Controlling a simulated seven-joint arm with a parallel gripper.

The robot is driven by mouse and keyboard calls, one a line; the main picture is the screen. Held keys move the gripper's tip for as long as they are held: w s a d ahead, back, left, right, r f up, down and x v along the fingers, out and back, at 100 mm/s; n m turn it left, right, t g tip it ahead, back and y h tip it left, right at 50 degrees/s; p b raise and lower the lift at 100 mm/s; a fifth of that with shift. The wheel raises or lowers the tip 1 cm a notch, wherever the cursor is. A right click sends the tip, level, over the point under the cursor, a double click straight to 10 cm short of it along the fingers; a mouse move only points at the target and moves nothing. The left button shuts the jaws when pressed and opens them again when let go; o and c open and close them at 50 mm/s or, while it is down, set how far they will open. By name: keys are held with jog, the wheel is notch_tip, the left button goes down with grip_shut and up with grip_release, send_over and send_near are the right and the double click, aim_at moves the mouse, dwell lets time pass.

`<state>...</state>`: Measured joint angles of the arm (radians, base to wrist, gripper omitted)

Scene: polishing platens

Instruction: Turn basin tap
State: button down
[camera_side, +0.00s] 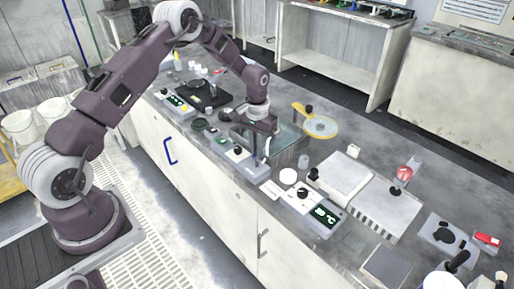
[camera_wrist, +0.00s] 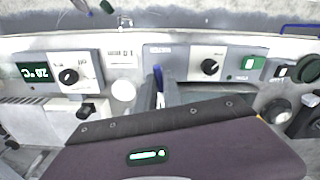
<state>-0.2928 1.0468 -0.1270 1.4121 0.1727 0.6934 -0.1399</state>
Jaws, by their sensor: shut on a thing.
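My gripper (camera_side: 264,146) points down at the front edge of the basin (camera_side: 290,145), a grey-rimmed sink set in the bench top. In the wrist view, my gripper (camera_wrist: 160,102) is shut around a small upright blue-topped part, which I take to be the basin tap (camera_wrist: 158,76). The tap's blue part also shows in the side view (camera_side: 254,159), close beside the fingertips. The fingers and my wrist housing hide the tap's lower part, so its turn angle cannot be read.
A control box with a black knob (camera_side: 237,151) stands left of my gripper. Another box with a green temperature display (camera_side: 325,214) stands to the right, near a white round cap (camera_side: 288,175). A yellow-rimmed disc (camera_side: 320,127) lies behind the basin. A flat plate unit (camera_side: 345,176) is further right.

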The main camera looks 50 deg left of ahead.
jog(key=shift+m, duration=1.2)
jog(key=c, duration=1.5)
grip_release()
